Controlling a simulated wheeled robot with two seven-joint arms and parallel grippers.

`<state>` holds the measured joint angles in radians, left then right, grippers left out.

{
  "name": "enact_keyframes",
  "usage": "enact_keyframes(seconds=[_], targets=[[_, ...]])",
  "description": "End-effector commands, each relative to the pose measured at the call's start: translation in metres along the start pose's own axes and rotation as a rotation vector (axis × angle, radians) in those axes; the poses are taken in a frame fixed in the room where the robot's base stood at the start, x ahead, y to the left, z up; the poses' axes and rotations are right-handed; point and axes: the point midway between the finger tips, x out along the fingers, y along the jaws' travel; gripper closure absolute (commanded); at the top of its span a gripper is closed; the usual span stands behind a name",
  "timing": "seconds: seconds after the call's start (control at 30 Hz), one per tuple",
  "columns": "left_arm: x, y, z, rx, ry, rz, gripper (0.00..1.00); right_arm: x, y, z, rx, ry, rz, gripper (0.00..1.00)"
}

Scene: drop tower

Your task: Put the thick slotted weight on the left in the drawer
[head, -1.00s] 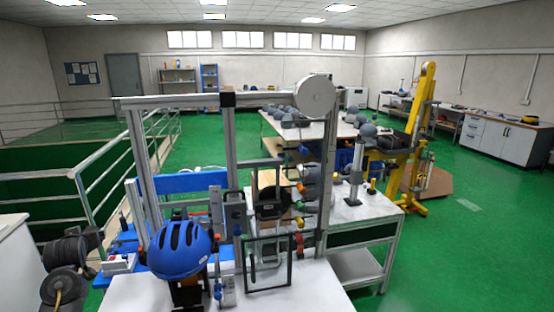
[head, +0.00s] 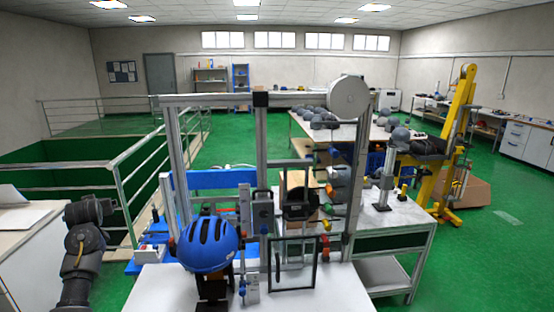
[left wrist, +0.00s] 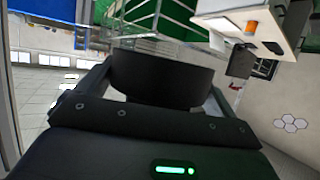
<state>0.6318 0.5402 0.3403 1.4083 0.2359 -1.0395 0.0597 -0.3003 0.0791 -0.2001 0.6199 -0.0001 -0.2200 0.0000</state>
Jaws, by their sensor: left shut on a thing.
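In the left wrist view a thick, dark, round weight (left wrist: 160,78) sits between the fingers of my left gripper (left wrist: 158,92). The gripper is shut on it. The weight's slot is hidden from this side. In the head view my left arm shows at the lower left, but its gripper cannot be made out there. My right gripper is in neither view. I cannot pick out an open drawer in these views.
A white counter (head: 22,262) stands at the far left beside my left arm. A drop-tower frame (head: 262,180) and a blue helmet (head: 208,246) stand on the white bench (head: 160,290) ahead. A railing (head: 130,200) runs behind the arm. A white box with an orange part (left wrist: 245,32) shows in the wrist view.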

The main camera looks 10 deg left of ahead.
Motion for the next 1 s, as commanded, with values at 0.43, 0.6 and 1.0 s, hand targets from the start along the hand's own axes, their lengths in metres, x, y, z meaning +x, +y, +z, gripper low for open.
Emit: enact_keyframes(seconds=[0.43,0.6,1.0], targets=[[0.007,0.030,0.089,0.054,0.006,0.127,0.78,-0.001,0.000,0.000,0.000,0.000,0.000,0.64],[-0.004,0.027,0.130,0.059,0.010,0.123,0.78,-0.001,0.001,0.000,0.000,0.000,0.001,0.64],[-0.029,0.011,0.167,0.023,0.012,0.057,0.78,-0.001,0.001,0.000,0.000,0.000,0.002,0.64]])
